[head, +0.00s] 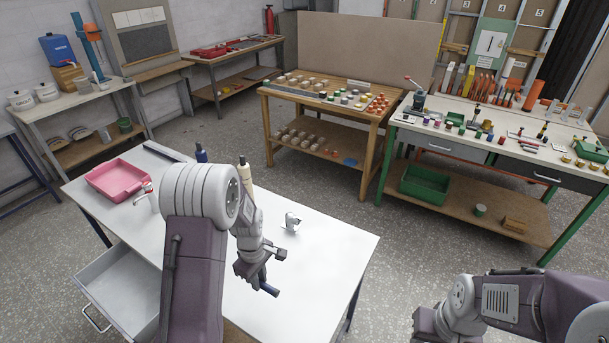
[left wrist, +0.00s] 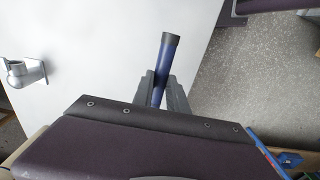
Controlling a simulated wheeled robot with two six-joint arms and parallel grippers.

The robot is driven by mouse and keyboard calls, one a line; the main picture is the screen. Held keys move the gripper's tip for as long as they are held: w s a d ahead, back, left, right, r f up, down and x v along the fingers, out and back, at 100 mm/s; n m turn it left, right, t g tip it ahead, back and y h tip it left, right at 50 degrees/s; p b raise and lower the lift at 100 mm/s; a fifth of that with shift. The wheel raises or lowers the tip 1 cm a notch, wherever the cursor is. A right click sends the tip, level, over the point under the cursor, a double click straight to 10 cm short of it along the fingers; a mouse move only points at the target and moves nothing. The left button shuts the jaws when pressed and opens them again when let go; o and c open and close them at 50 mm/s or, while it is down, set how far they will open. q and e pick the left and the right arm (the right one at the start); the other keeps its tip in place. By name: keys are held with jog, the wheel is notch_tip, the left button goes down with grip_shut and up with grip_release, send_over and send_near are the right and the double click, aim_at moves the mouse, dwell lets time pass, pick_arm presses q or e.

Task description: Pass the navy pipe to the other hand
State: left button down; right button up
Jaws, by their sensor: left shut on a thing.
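The navy pipe (head: 269,289) is a short dark blue tube with a dark end. My left gripper (head: 262,281) is shut on it above the front right part of the white table (head: 325,255). In the left wrist view the pipe (left wrist: 167,55) sticks out beyond the two fingers of my left gripper (left wrist: 161,88), slightly tilted. Its other end is hidden between the fingers and behind the gripper body. My right gripper (head: 425,326) is at the bottom edge of the head view, right of the table and apart from the pipe. Its fingers cannot be made out.
A grey fitting (head: 292,221) stands on the table, also in the left wrist view (left wrist: 25,70). A pink tray (head: 116,180), a tap (head: 148,196), a dark blue bottle (head: 201,154) and a cream bottle (head: 246,174) are further back. An open drawer (head: 110,275) juts out at left.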

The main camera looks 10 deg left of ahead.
pick_arm(q)
jog(key=shift+d+f, duration=0.1)
jog(key=shift+d, duration=0.05)
jog(key=s+d+r+m+b, duration=0.2)
jog(key=d+m, duration=0.4)
jog(key=m, duration=0.8)
jog(key=shift+r+m+b, duration=0.15)
jog(key=shift+m+b, duration=0.25)
jog(key=shift+b, duration=0.2)
